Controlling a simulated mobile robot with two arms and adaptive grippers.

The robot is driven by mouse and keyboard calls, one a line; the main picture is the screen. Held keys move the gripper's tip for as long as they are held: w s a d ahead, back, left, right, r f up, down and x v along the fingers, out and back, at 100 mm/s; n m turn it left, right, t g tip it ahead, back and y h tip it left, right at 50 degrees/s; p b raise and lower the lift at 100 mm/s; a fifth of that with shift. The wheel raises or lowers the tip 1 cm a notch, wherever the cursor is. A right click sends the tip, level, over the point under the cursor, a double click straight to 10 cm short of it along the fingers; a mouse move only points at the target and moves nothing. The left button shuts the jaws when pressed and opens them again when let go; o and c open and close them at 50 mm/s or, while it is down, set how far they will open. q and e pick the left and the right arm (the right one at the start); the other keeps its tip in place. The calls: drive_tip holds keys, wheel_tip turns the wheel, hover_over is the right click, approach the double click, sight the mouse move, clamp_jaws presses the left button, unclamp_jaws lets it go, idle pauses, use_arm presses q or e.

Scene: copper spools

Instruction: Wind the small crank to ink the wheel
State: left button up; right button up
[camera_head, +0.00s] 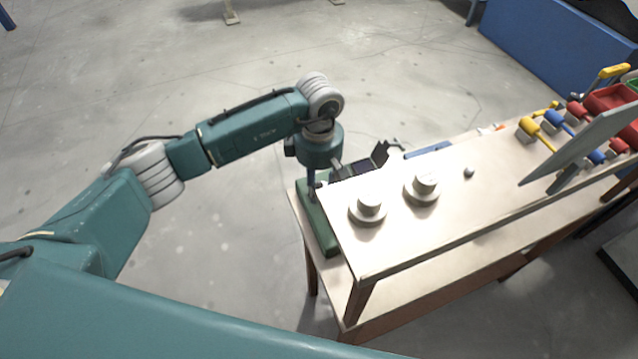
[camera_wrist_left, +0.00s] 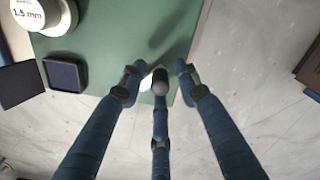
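A green base (camera_head: 319,221) sits at the left end of the workbench. It also fills the upper middle of the left wrist view (camera_wrist_left: 105,45). My left gripper (camera_head: 312,190) points down over it, its fingers mostly hidden in the head view. In the left wrist view the blue fingers of my left gripper (camera_wrist_left: 158,76) are spread apart over the base's edge. A dark grey rounded tip (camera_wrist_left: 160,82) shows between the outer fingers; I cannot tell whether it is the small crank's knob or my middle fingertip. I cannot make out the inking wheel. My right gripper is not in view.
Two pale spools (camera_head: 368,208) (camera_head: 424,187) and a small grey ball (camera_head: 469,172) stand on the workbench (camera_head: 440,225). A round part marked 1.5 mm (camera_wrist_left: 36,14) and a dark square pad (camera_wrist_left: 66,75) are beside the fingers. A tilted grey panel (camera_head: 580,145) stands at right.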

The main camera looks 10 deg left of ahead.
use_arm(q)
clamp_jaws()
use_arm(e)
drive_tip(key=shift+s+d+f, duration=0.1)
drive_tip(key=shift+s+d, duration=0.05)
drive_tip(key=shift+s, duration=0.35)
